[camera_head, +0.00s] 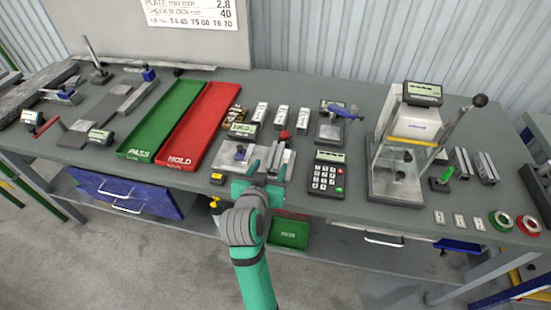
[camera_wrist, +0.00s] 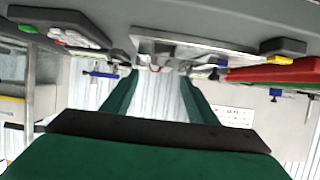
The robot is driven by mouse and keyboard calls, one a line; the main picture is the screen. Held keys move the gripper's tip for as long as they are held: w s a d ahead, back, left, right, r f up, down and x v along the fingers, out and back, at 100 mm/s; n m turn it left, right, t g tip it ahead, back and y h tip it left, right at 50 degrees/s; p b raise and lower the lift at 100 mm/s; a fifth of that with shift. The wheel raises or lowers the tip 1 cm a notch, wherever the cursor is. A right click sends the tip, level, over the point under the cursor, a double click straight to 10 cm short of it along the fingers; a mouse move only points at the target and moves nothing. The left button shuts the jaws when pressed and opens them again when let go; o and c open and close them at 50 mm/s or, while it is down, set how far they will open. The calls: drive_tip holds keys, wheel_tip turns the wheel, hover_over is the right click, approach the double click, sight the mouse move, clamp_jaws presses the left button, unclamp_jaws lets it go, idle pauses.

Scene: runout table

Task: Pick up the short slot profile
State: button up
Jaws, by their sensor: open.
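Two short grey metal profiles stand side by side at the right of the table, just right of the press: one (camera_head: 461,163) nearer the press and one (camera_head: 486,168) beside it. I cannot tell for certain which is the short slot profile. My gripper (camera_head: 267,171) is open and empty at the table's front middle, in front of a small metal fixture (camera_head: 277,160), well left of both profiles. In the wrist view my gripper (camera_wrist: 160,80) shows two green fingers spread apart with nothing between them. I cannot make out the profiles there.
The press (camera_head: 405,150) with its lever and the keypad box (camera_head: 327,172) stand between my gripper and the profiles. Green PASS (camera_head: 165,118) and red HOLD (camera_head: 200,125) trays lie to the left. Tape rolls (camera_head: 501,221) sit at the front right.

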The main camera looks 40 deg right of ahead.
sight(274, 163)
drive_tip(key=shift+x, duration=3.15)
drive_tip(key=shift+w+r, duration=0.1)
drive_tip(key=shift+r, duration=0.05)
drive_tip(key=c, duration=1.3)
